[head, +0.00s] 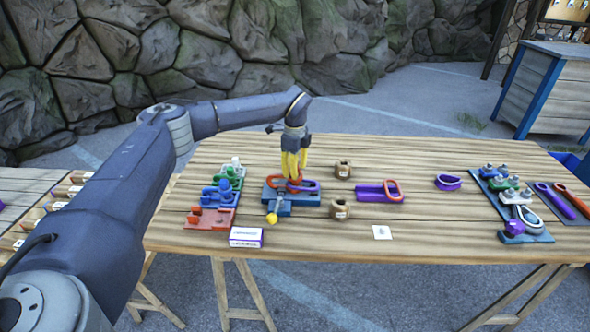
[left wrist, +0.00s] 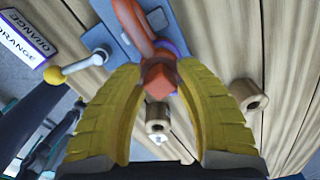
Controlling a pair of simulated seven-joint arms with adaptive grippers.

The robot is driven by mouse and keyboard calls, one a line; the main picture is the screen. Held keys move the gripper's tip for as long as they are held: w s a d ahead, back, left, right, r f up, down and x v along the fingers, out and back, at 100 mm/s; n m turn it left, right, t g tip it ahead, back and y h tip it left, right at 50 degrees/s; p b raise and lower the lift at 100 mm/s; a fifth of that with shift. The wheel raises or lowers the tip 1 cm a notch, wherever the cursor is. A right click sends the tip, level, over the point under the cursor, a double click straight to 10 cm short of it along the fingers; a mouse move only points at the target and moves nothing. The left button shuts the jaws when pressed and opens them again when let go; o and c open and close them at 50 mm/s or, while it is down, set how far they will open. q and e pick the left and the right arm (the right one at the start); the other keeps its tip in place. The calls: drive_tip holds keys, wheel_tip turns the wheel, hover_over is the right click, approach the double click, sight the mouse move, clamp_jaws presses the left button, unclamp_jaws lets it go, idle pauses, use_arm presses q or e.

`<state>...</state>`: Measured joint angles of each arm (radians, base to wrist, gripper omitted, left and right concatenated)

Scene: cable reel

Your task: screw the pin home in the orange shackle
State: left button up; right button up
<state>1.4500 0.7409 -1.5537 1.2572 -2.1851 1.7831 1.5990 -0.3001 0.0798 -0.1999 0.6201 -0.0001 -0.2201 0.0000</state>
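The orange shackle (head: 296,183) sits at a blue fixture (head: 305,199) on the table, with a purple link by it. In the left wrist view the shackle (left wrist: 130,18) runs up from an orange faceted pin head (left wrist: 159,77). My left gripper (head: 293,172) comes down over the shackle from above. In the left wrist view its yellow fingertips (left wrist: 160,70) lie against both sides of the pin head and look shut on it. The pin's shank and thread are hidden. My right gripper is in neither view.
A yellow-knobbed lever (head: 271,218) stands at the fixture's front. A box marked ORANGE (left wrist: 24,38) lies beyond it. A purple link with an orange shackle (head: 380,191) lies farther right. Colored racks (head: 213,217) stand left.

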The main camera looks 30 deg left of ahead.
use_arm(q)
drive_tip(key=shift+o, duration=1)
drive_tip(key=shift+r, duration=0.1)
drive_tip(key=shift+r, duration=2.15)
drive_tip(key=n, duration=0.3)
drive_tip(key=shift+n, duration=1.9)
